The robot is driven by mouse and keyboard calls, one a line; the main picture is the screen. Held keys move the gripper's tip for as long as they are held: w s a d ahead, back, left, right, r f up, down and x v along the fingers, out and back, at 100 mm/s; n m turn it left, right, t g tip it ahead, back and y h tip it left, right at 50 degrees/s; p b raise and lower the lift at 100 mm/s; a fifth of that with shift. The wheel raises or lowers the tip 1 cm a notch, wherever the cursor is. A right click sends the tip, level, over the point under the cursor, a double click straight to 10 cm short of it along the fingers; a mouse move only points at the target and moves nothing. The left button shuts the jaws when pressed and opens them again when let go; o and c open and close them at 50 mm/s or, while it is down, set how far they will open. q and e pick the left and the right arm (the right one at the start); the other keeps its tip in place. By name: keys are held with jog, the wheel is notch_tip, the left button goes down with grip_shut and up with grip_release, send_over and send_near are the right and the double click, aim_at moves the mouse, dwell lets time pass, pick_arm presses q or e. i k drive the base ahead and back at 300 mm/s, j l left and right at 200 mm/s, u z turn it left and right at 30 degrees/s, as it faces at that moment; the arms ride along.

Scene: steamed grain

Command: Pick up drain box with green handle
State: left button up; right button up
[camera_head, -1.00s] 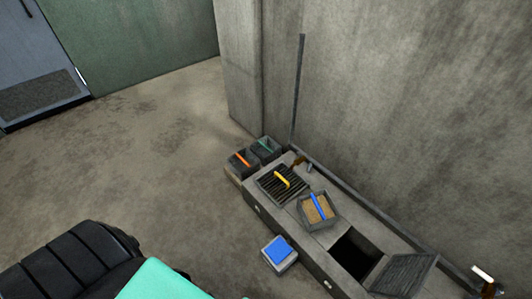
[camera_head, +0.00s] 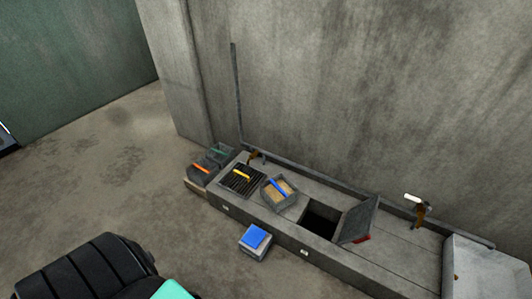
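A dark box with a green handle (camera_head: 219,150) sits at the far left end of the low counter, against the wall in the head view. A similar box with an orange handle (camera_head: 201,168) stands just in front of it. The inside of the green-handled box is too small to make out. Neither of my grippers shows in this view. Only a black and teal part of my own body shows at the bottom left.
The low counter (camera_head: 285,223) holds a grate with a yellow handle (camera_head: 241,177), a grain-filled box with a blue handle (camera_head: 280,190) and an open hatch with a raised lid (camera_head: 357,220). A blue-topped block (camera_head: 255,241) stands in front. Floor at left is clear.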

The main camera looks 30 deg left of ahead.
aim_at(221, 156)
jog(key=i+j+z, duration=0.1)
jog(key=j, duration=0.55)
jog(key=i+j, duration=0.2)
jog(key=j, duration=0.4)
jog(key=i+j+z, duration=0.15)
jog(key=j, duration=0.5)
jog(key=j+z, duration=0.1)
jog(key=j, duration=0.55)
jog(key=i+j, duration=0.15)
jog(key=j, duration=0.5)
jog(key=z, duration=0.05)
